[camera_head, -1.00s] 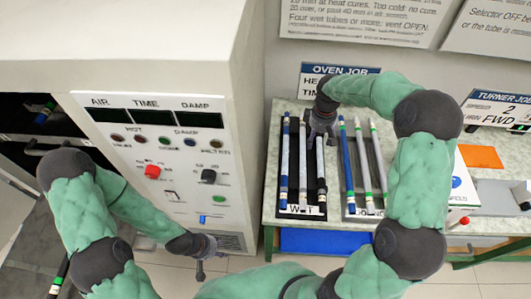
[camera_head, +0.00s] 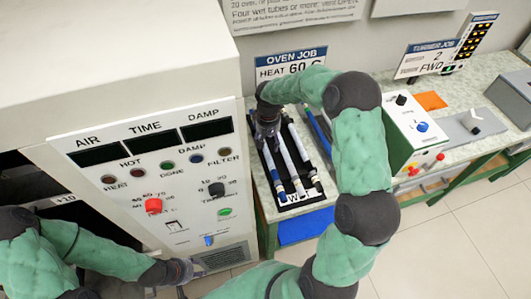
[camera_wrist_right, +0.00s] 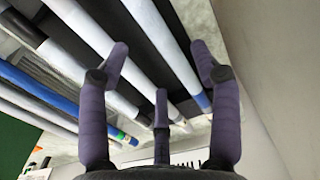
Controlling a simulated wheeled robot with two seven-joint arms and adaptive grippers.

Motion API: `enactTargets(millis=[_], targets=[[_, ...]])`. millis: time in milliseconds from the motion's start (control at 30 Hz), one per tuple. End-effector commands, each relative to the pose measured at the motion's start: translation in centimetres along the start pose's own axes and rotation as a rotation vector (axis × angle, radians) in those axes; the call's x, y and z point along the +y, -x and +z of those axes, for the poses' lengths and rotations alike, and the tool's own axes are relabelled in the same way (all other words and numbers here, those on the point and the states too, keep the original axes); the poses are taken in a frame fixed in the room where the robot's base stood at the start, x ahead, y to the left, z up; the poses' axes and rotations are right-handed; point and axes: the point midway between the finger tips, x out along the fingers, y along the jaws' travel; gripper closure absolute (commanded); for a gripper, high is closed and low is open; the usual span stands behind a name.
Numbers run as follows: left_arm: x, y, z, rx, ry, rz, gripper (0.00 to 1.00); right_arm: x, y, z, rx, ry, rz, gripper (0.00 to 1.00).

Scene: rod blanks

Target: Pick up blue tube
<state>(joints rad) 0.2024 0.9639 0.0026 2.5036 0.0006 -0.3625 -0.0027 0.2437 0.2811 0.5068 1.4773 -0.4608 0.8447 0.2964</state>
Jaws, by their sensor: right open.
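A black tray marked WET (camera_head: 312,203) lies on the bench and holds several pale rods, some with blue ends. The leftmost rod (camera_head: 271,172) shows a blue lower end. A long blue tube (camera_head: 317,131) lies just right of that tray, partly hidden by my right arm; a blue tube also crosses the left of the right wrist view (camera_wrist_right: 38,90). My right gripper (camera_head: 267,131) is above the far end of the WET tray. In the right wrist view its fingers (camera_wrist_right: 163,82) are spread, empty, with rods beyond them. My left gripper (camera_head: 190,271) is low before the oven; its jaws are unclear.
The oven panel (camera_head: 150,180) stands left of the bench. A blue bin (camera_head: 305,226) sits under the bench edge. A white control box (camera_head: 420,122) and orange sheet (camera_head: 431,100) are to the right. The OVEN JOB sign (camera_head: 290,64) stands behind the tray.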

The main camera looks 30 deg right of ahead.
Motion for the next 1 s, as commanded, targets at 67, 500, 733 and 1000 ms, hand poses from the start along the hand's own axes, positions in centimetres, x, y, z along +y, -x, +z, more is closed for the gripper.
enactTargets(millis=[67,500,733,1000], targets=[[-0.1,-0.1,0.0,0.000,0.000,0.000,0.60,0.1,-0.6,-0.1,0.001,0.000,0.000,0.36],[-0.6,-1.5,-0.1,0.001,0.000,0.000,0.60,0.1,-5.4,-0.6,-0.001,0.000,0.000,0.36],[-0.5,-1.5,-0.1,0.001,0.000,0.000,0.60,0.1,-5.6,-0.6,0.002,0.000,0.000,0.36],[-0.5,-1.5,-0.1,0.001,0.000,0.000,0.60,0.1,-5.6,-0.6,0.001,0.000,0.000,0.98]])
